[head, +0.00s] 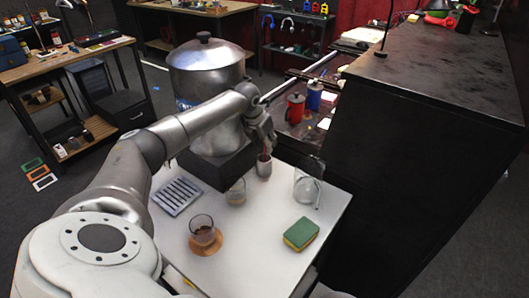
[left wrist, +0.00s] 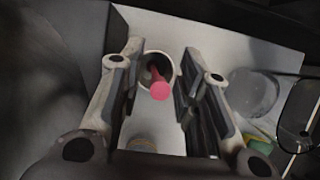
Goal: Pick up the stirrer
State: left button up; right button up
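The stirrer (left wrist: 159,85) has a pink-red end and stands in a small pale cup (left wrist: 146,68) in the left wrist view. In the head view, a bit of red stirrer (head: 264,156) shows above the grey-white cup (head: 264,169) on the white tabletop (head: 250,252). My left gripper (head: 263,143) points down over the cup. In the left wrist view, its fingers (left wrist: 160,55) are spread on either side of the stirrer, with gaps visible on both sides. The stirrer's lower part is hidden in the cup. My right gripper is out of view.
A big metal pot (head: 207,75) on a dark base stands behind. A slatted tray (head: 177,197), a glass with brown liquid (head: 203,230), another glass (head: 236,190), a clear glass vessel (head: 306,191) and a sponge (head: 301,234) share the table. A dark cabinet (head: 400,170) rises at right.

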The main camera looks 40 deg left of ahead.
pick_arm(q)
jog(key=x, duration=0.3)
jog(key=shift+w+a+f+p, duration=0.1)
jog(key=shift+p, duration=0.2)
grip_shut()
